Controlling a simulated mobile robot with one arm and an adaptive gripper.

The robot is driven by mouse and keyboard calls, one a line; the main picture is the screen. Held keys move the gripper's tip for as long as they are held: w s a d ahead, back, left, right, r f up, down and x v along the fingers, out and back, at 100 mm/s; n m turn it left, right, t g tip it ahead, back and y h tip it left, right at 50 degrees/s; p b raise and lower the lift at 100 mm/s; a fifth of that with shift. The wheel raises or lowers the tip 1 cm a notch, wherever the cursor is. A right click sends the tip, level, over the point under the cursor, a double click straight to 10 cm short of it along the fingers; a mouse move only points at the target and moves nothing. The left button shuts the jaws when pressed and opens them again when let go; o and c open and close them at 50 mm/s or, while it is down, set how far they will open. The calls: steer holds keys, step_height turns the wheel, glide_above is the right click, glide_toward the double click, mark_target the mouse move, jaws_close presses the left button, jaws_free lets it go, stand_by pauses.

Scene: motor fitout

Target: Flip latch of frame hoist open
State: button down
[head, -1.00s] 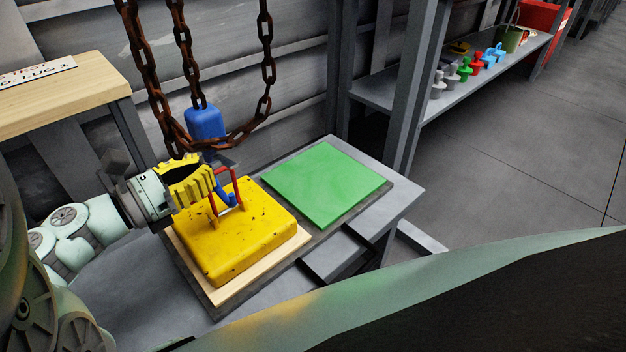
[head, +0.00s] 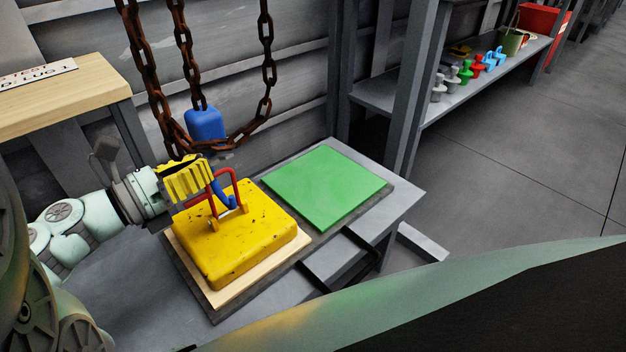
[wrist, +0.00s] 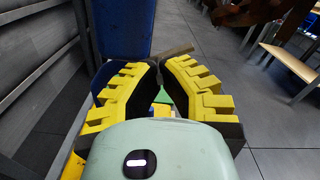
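The frame hoist hangs on rusty chains, with a blue block (head: 205,124) above and a blue hook (head: 223,195) below. The hook sits at the red handle (head: 238,180) of a yellow frame block (head: 240,240). My gripper (head: 208,172) is left of the hook, its yellow fingers hiding the part between block and hook. In the wrist view its fingertips (wrist: 160,63) almost meet, and the gripper looks shut. A grey-brown bar (wrist: 176,50), perhaps the latch, lies just beyond the tips; I cannot tell whether they touch it. The blue block (wrist: 124,28) stands left of it.
The yellow block rests on a wooden board (head: 262,277) on a grey table (head: 405,205). A green plate (head: 325,185) lies to its right. Chains (head: 185,60) hang close above the gripper. A wooden bench (head: 65,90) is at left; a shelf (head: 400,100) with coloured parts is behind.

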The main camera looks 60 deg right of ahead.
stand_by(0.4)
steer(key=c, duration=1.3)
jaws_free()
steer(key=v, duration=1.2)
steer(key=shift+w, duration=0.1)
